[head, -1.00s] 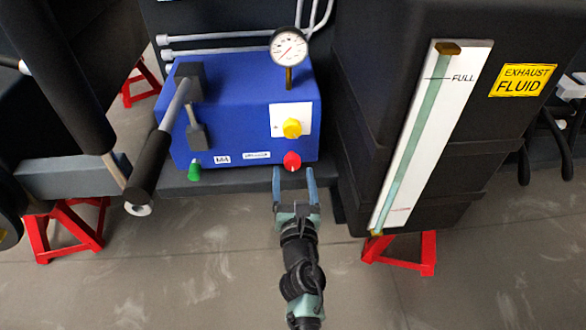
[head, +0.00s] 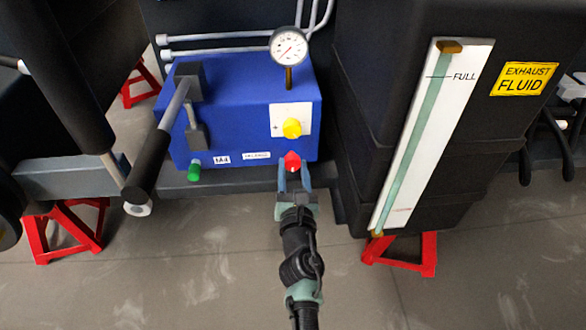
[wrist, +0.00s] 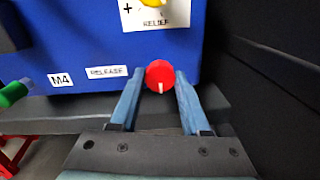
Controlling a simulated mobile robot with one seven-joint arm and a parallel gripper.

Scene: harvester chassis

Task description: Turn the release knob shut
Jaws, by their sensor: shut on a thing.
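The red release knob (head: 292,160) sits low at the right of the front face of the blue box (head: 235,120). In the wrist view the red knob (wrist: 159,76) is between my two blue fingers, right of the "RELEASE" label (wrist: 107,72). A white mark on the knob points down. My gripper (head: 293,173) reaches up to the knob from below in the head view, and it is shut on the knob. The fingertips lie at its left and right sides; their exact contact is hard to see.
A yellow relief knob (head: 292,128) is just above the red knob, with a pressure gauge (head: 289,46) higher up. A green knob (head: 194,171) and a black-handled lever (head: 150,165) are at left. The dark exhaust fluid tank (head: 360,140) stands close at right.

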